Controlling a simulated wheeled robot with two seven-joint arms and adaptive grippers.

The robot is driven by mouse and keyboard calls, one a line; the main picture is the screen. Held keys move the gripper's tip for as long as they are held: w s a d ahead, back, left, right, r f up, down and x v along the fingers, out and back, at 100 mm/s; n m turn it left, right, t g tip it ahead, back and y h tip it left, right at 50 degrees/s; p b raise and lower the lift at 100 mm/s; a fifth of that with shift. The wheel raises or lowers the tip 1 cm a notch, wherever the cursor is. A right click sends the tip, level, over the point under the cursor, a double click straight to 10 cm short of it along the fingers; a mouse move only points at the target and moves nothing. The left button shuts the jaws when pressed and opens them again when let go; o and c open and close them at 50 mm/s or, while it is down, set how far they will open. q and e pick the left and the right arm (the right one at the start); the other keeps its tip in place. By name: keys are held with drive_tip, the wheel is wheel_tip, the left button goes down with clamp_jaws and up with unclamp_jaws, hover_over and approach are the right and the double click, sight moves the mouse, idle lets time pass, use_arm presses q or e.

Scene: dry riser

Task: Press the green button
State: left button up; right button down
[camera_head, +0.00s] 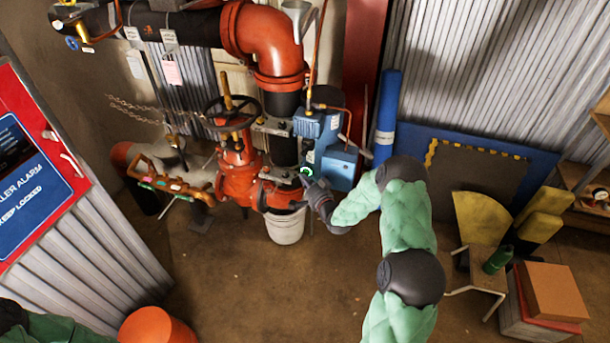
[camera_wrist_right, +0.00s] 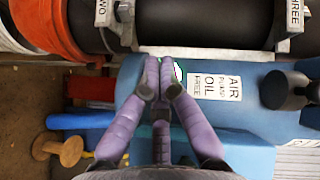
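The green button (camera_head: 306,171) shows as a small lit green ring on the lower part of the blue unit beside the red pipework. In the right wrist view, the button (camera_wrist_right: 177,71) is a white spot edged with green, partly hidden behind my fingers. My right gripper (camera_head: 309,183) is just beside the button in the head view. In the wrist view, the right gripper (camera_wrist_right: 159,64) has its two purple fingers together at the tips, with nothing seen between them. I cannot tell whether the tips touch the button. My left gripper is out of view.
The blue unit (camera_wrist_right: 258,112) has an "AIR OIL" label (camera_wrist_right: 214,87) and a dark knob (camera_wrist_right: 283,90) right of the fingers. A red valve (camera_head: 238,176) and white bucket (camera_head: 286,228) stand close by. The middle floor (camera_head: 270,290) is clear.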

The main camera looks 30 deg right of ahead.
drive_tip(key=shift+w+d, duration=0.15)
idle(0.5)
drive_tip(key=shift+w+d+b, duration=0.15)
drive_tip(key=shift+d+b, duration=0.05)
drive_tip(key=shift+b, duration=0.2)
drive_tip(key=shift+s+a, duration=0.3)
drive_tip(key=shift+a, duration=0.05)
idle(0.3)
drive_tip(key=s+a, duration=0.4)
drive_tip(key=shift+a, duration=0.3)
idle(1.7)
